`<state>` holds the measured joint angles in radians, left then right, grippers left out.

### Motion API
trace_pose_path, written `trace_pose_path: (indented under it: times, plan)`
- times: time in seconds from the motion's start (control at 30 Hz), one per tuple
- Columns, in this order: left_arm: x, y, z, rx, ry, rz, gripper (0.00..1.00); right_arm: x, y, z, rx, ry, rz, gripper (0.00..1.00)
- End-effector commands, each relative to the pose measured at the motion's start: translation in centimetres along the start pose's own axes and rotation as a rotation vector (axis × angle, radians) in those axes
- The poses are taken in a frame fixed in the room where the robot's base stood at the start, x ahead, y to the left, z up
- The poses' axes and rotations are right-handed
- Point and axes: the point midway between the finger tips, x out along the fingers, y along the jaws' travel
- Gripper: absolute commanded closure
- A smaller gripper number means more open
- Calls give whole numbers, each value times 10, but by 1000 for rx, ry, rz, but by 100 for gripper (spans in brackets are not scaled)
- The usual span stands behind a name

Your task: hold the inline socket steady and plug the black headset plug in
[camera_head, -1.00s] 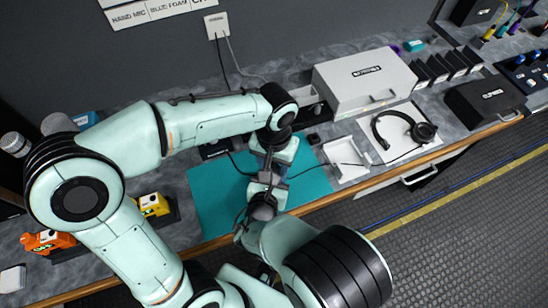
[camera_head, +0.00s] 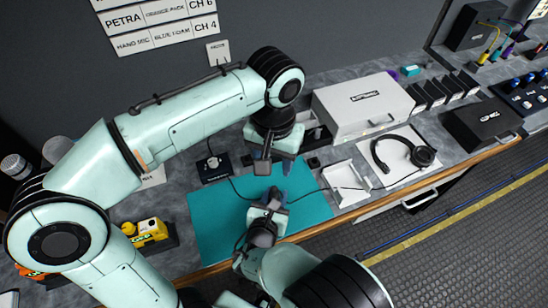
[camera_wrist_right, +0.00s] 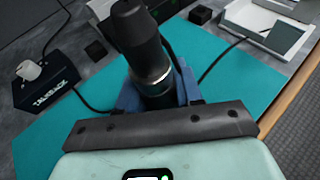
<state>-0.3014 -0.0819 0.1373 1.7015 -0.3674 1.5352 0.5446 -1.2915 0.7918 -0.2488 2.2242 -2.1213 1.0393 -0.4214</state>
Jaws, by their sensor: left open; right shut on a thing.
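My right gripper (camera_head: 273,197) is low over the teal mat (camera_head: 215,215). In the right wrist view its blue fingers are shut on a dark cylindrical connector (camera_wrist_right: 138,38) with a metal ring near its lower end. I take it to be the inline socket; whether the black headset plug sits in it I cannot tell. My left gripper (camera_head: 268,167) is open, above and behind the right one, apart from it, with nothing seen between its fingers. The headset (camera_head: 422,156) lies on a white sheet at the right; its thin black cable runs left towards my right gripper.
The black talkback box (camera_head: 214,172) stands behind the mat; a cable leads from it towards the right gripper. A white open tray (camera_head: 347,190) is right of the mat. A grey case (camera_head: 360,103) stands behind. The wooden counter edge (camera_head: 455,157) is in front.

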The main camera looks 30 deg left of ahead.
Motion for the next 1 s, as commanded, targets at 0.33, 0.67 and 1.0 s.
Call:
trace_pose_path:
  times: [0.33, 0.67, 1.0]
  plan:
    - [0, 0, 0, 0, 0, 0, 50, 0, 0, 0, 0, 0, 0, 35]
    - [1, 0, 0, 0, 0, 0, 50, -6, 1, 0, 0, -1, 2, 35]
    - [1, 0, 0, 0, 0, 0, 50, -60, 1, 0, 0, 0, 3, 35]
